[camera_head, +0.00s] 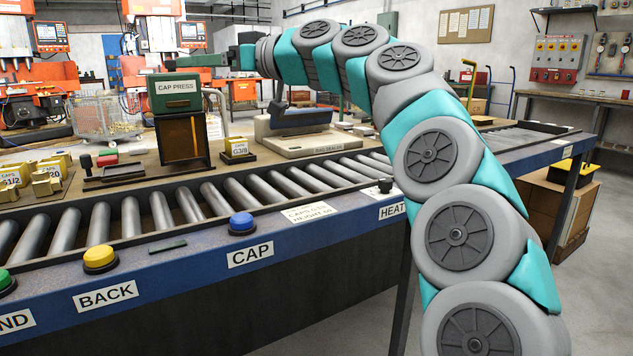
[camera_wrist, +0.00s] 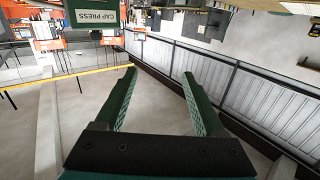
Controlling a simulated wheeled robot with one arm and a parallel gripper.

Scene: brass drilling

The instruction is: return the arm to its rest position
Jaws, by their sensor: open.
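My arm rises from the lower right of the head view and arches to the left above the conveyor bench. My gripper (camera_head: 205,60) is at its far end, in the air just above and to the right of the green cap press (camera_head: 177,92). In the wrist view my gripper (camera_wrist: 160,85) shows two green fingers spread apart with nothing between them. The cap press (camera_wrist: 97,18) is at the upper left there, apart from the fingers.
A roller conveyor (camera_head: 130,215) with a blue front rail (camera_head: 190,265) runs below my arm. Yellow cap boxes (camera_head: 45,175) stand at the left, and a grey device (camera_head: 300,120) sits behind the rollers. A wooden box (camera_head: 550,205) is on the floor at right.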

